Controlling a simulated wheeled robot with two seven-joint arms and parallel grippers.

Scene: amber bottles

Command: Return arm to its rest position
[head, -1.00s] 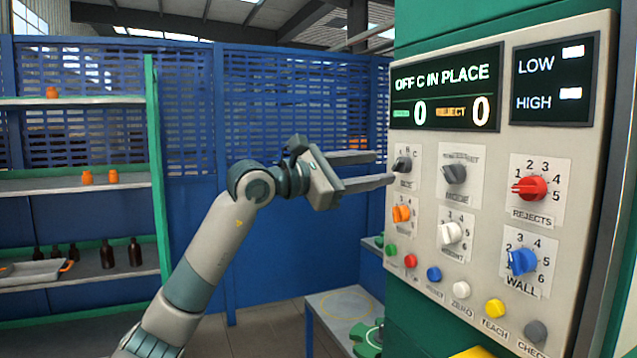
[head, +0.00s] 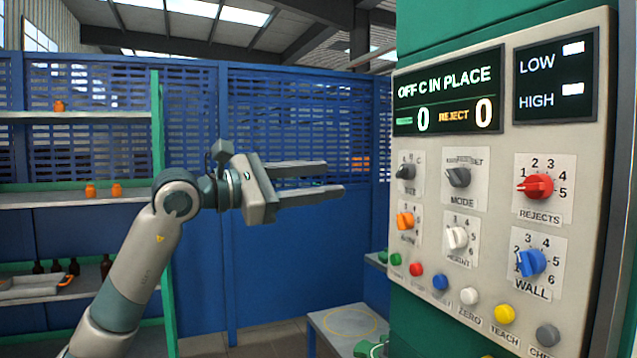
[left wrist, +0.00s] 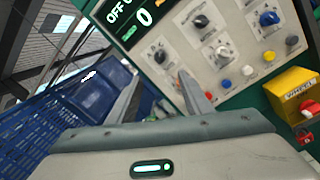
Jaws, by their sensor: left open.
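My left arm comes in from the lower left of the head view. Its gripper (head: 332,180) is open and empty, with its two fingers pointing right, apart from the control panel (head: 480,160). In the left wrist view the two fingers (left wrist: 160,98) spread apart with nothing between them. The panel's knobs and display also show there, beyond the fingers. My right gripper is in neither view.
The panel carries a red rejects knob (head: 535,186), a blue wall knob (head: 530,262) and several buttons. A green-posted shelf (head: 75,197) with amber bottles stands at left. A low table (head: 345,322) is below. Open space lies before the blue wall (head: 290,260).

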